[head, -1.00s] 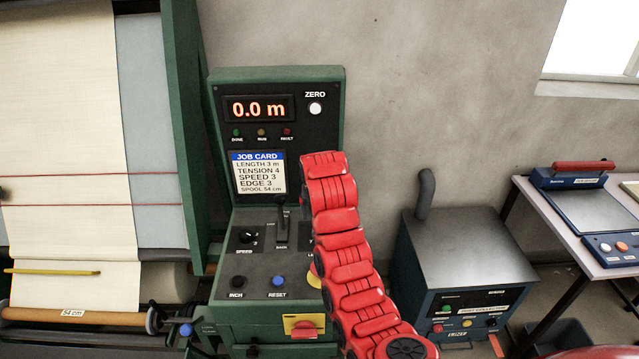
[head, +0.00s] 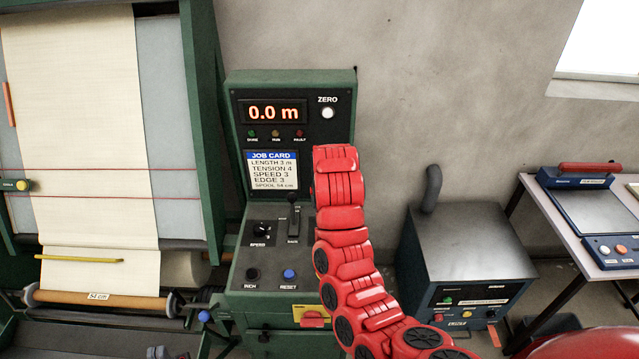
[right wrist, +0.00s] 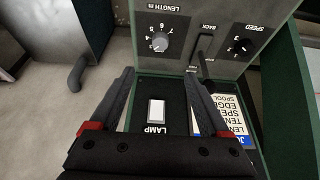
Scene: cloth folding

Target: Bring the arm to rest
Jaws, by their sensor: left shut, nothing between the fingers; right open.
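My right arm (head: 350,265), in red segments, rises from the bottom right of the head view. It covers the right part of the green control panel (head: 235,90). Its gripper is hidden in that view. In the right wrist view, my right gripper (right wrist: 158,74) is open and empty, in front of the panel, which appears upside down. I cannot tell whether a finger touches the panel. I make out no left gripper in either view.
A table (head: 565,215) with a blue device is farther right. Pale cloth (head: 85,110) hangs on a frame at left, above a roller (head: 60,297). Bare wall is behind.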

